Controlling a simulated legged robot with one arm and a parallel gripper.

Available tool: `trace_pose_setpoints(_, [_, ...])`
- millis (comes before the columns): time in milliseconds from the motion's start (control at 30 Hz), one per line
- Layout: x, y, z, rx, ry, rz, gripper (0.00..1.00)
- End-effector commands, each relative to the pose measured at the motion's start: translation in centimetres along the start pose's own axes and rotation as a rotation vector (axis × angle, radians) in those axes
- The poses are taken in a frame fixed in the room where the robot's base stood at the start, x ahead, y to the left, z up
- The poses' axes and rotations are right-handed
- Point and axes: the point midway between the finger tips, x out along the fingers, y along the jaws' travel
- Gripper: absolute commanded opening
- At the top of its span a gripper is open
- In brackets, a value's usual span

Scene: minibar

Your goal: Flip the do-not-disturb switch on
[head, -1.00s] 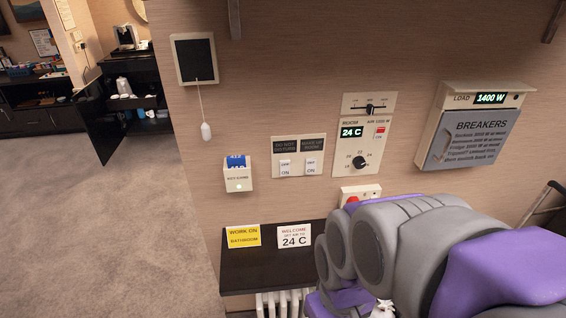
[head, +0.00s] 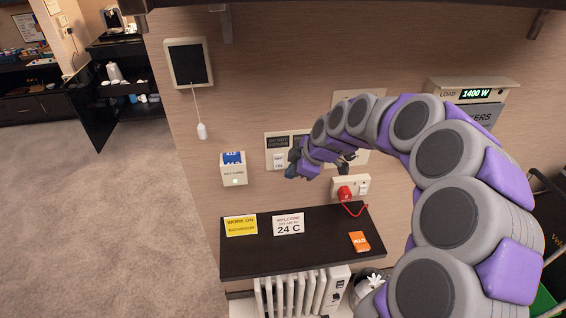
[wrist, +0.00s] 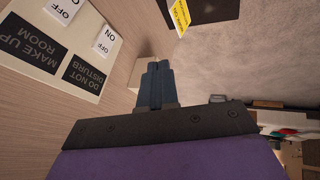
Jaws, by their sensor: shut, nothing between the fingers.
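The do-not-disturb switch (head: 279,160) is a white rocker under a dark label on a cream wall plate. It also shows in the wrist view (wrist: 105,41), with ON and OFF printed on it; I cannot tell which way it is set. The make-up-room switch (wrist: 63,10) is beside it on the same plate, and my arm hides it in the head view. My gripper (head: 293,168) is close to the plate, just right of the do-not-disturb switch in the head view. Its dark blue fingers (wrist: 157,80) are shut and empty, apart from the rocker in the wrist view.
A key-card holder (head: 234,174) is on the wall left of the plate. A dark shelf (head: 300,250) with cards lies below, over a white radiator (head: 295,292). A socket with a red plug (head: 345,194) is to the right. A pull cord (head: 201,130) hangs at upper left.

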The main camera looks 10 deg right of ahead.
Motion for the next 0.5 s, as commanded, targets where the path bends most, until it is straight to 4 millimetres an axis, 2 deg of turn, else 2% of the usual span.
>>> trace_pose_setpoints(100, [0.4, 2.4, 1.3, -0.055, 0.002, 0.04, 0.0])
trace_pose_setpoints(200, [0.8, 3.4, 2.1, -0.085, 0.0, 0.059, 0.0])
trace_pose_setpoints(500, [1.0, 4.0, 2.5, -0.105, -0.001, 0.072, 0.0])
